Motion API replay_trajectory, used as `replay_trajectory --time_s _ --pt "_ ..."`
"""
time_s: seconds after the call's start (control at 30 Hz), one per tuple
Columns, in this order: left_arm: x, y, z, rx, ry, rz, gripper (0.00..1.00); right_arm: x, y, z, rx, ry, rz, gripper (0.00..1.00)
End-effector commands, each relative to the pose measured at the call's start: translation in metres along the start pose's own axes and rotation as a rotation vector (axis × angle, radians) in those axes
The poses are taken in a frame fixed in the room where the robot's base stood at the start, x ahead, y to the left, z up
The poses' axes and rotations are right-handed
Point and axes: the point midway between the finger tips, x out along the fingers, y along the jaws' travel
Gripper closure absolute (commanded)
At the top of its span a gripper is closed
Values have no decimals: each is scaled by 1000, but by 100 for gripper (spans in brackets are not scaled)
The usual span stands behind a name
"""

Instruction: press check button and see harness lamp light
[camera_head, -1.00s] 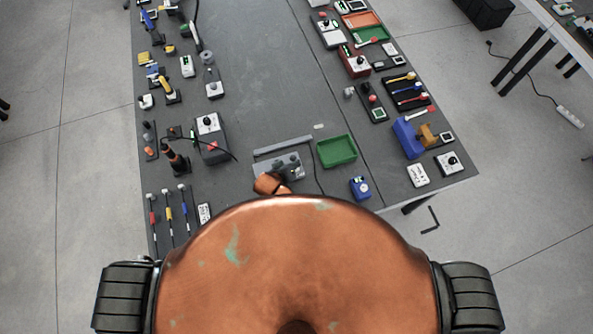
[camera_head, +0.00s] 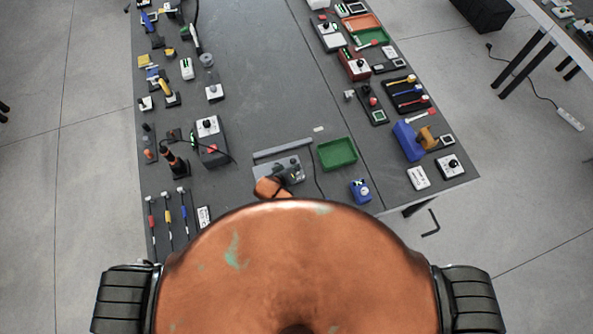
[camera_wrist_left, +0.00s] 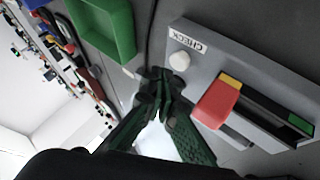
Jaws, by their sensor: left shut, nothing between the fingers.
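A grey panel (camera_wrist_left: 200,40) carries a label reading CHECK, turned over in the left wrist view. Beside the label is a white round button (camera_wrist_left: 180,61). The panel also has a red block (camera_wrist_left: 216,103) with a yellow edge, a dark slot and a green piece (camera_wrist_left: 300,124). My left gripper (camera_wrist_left: 160,78) is shut and empty, its fingertips just beside the white button; I cannot tell whether they touch it. In the head view the panel (camera_head: 296,163) lies partly behind my left gripper (camera_head: 290,177). I cannot make out a lit harness lamp. My right gripper is out of view.
A green tray (camera_head: 337,153) lies right of the panel, and a grey bar (camera_head: 282,148) lies behind it. A blue device (camera_head: 360,190) stands at the front right. Many tools line both table sides. The middle of the table (camera_head: 265,80) is clear.

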Motion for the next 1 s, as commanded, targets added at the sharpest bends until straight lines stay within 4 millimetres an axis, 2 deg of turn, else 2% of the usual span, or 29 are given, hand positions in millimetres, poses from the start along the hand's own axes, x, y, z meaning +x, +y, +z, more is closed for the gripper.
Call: replay_trajectory --time_s 1.0 --pt "6 -5 4 0 0 0 100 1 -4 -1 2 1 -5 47"
